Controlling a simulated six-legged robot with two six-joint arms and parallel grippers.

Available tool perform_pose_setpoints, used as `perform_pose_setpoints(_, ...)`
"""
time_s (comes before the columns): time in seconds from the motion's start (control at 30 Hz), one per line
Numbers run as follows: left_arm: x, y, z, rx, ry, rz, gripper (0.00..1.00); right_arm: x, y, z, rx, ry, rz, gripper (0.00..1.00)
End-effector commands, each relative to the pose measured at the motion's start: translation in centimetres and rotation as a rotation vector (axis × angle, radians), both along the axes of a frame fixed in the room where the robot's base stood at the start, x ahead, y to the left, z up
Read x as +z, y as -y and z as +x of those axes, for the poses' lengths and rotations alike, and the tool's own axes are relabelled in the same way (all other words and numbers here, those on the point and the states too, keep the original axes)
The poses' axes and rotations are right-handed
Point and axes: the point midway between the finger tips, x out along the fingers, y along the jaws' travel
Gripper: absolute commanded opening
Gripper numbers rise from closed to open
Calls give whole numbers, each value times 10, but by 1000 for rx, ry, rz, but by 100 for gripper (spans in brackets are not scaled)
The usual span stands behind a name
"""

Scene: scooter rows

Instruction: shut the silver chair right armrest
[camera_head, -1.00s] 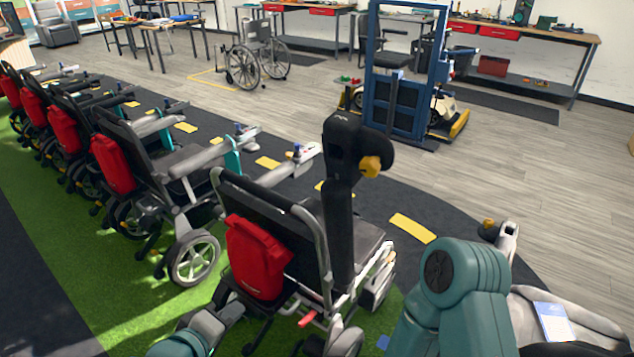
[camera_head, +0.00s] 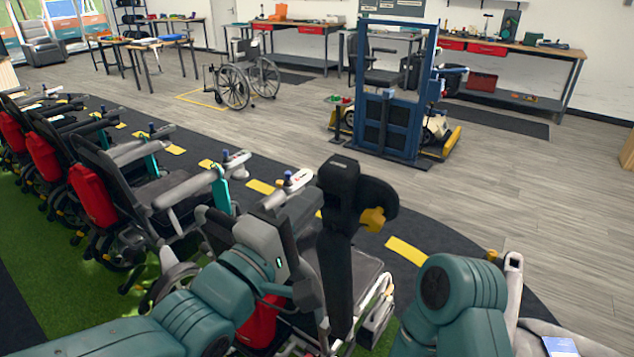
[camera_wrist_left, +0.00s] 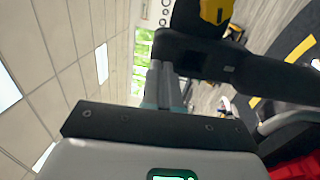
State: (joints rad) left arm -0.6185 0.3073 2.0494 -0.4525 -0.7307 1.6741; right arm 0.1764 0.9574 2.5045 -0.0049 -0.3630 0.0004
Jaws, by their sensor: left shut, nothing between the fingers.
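The silver chair (camera_head: 372,272) stands in front of me, seen from behind, with a silver frame. My left gripper (camera_head: 308,240) is shut and empty, behind the backrest and just left of the armrest. In the left wrist view its fingertips (camera_wrist_left: 160,68) are close to the armrest; I cannot tell whether they touch. My right gripper is out of view.
A row of similar chairs with red bags (camera_head: 92,192) stands to the left. A grey and yellow piece (camera_head: 510,275) and a blue booklet (camera_head: 560,346) lie at lower right. A blue lift frame (camera_head: 385,125) stands beyond on open floor.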

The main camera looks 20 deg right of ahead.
Motion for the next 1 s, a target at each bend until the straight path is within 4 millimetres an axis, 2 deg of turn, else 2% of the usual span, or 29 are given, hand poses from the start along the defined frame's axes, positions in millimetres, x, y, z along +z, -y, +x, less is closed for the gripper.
perform_pose_setpoints(0.2, 5, 20, 17, -1, 0, 1, 0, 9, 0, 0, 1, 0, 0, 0)
perform_pose_setpoints(0.73, 6, 25, 25, 1, -2, 4, 0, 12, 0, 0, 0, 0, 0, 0)
perform_pose_setpoints(0.87, 11, 32, 30, 0, -11, 16, 0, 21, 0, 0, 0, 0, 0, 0)
perform_pose_setpoints(1.0, 17, 45, 41, 0, -31, 41, 0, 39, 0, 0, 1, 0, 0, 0)
